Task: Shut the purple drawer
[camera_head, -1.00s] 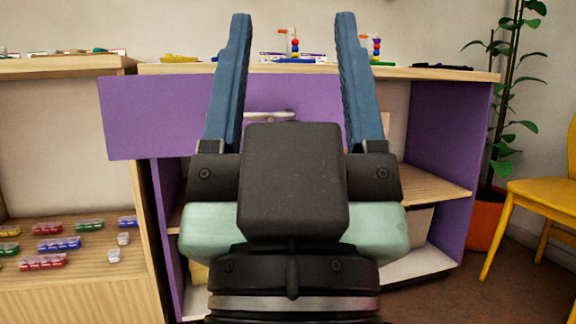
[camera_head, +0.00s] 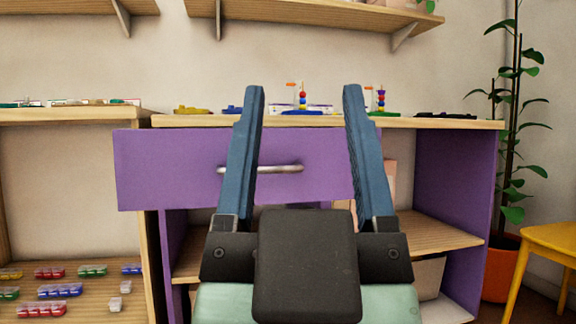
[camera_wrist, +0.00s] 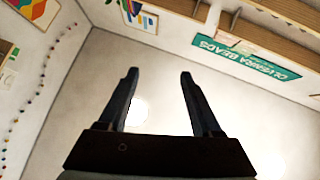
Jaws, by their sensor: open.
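The purple drawer (camera_head: 160,165) is in the upper part of the purple shelf unit in the head view. Its front stands forward of the unit, so it is pulled out. A silver bar handle (camera_head: 278,169) is on its front. My gripper (camera_head: 304,92) is open and empty, pointing up in front of the drawer, with its blue fingers overlapping the drawer front and handle. I cannot tell whether it touches the drawer. In the wrist view my gripper (camera_wrist: 158,75) shows nothing between its fingers, only ceiling and upper walls.
The unit's wooden top (camera_head: 215,121) carries bead toys. A wooden shelf with bead sets (camera_head: 60,291) stands at the left. A yellow chair (camera_head: 550,245) and a plant in an orange pot (camera_head: 500,268) stand at the right. Wall shelves (camera_head: 310,12) hang above.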

